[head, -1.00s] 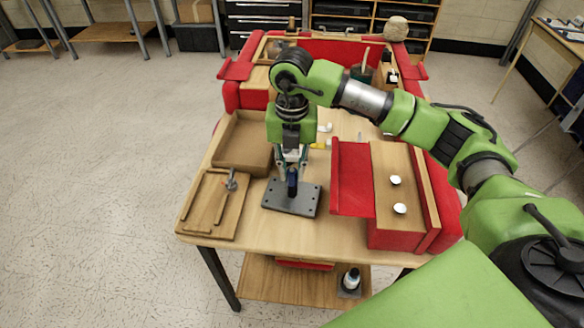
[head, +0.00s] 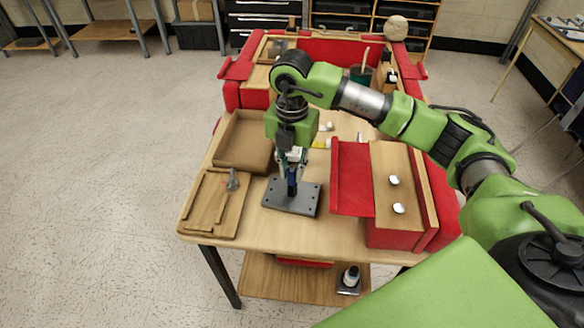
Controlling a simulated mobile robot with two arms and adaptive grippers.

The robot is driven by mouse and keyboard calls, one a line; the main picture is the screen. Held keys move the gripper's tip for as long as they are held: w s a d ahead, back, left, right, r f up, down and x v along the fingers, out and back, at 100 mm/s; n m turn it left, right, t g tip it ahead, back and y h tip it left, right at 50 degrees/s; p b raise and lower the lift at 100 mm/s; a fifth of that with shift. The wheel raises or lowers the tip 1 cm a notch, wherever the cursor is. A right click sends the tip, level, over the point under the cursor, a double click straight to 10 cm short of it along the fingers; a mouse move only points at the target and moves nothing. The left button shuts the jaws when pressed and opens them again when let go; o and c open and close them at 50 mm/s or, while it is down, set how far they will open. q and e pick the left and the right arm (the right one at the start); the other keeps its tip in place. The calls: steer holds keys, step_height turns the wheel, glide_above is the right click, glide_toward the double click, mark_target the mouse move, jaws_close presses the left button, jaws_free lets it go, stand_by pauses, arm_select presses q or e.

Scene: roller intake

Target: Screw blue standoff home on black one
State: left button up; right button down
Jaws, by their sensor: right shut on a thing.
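The blue standoff (head: 292,176) stands upright in my right gripper (head: 291,166), above the middle of a dark grey plate with several holes. The gripper points straight down and is shut on the blue standoff. The dark plate (head: 303,204) lies flat on the wooden table. A short dark piece shows under the blue one, probably the black standoff (head: 292,190); the joint between them is too small to judge. My left gripper is not in view.
A wooden tray (head: 221,152) and a board with a grey tool (head: 233,180) lie left of the plate. A red and wooden block (head: 395,215) with two white discs stands to the right. Bare table (head: 290,228) lies in front of the plate.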

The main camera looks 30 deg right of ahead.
steer(key=shift+m, duration=0.6)
steer(key=shift+m+p, duration=0.3)
steer(key=c, duration=1.8)
jaws_free()
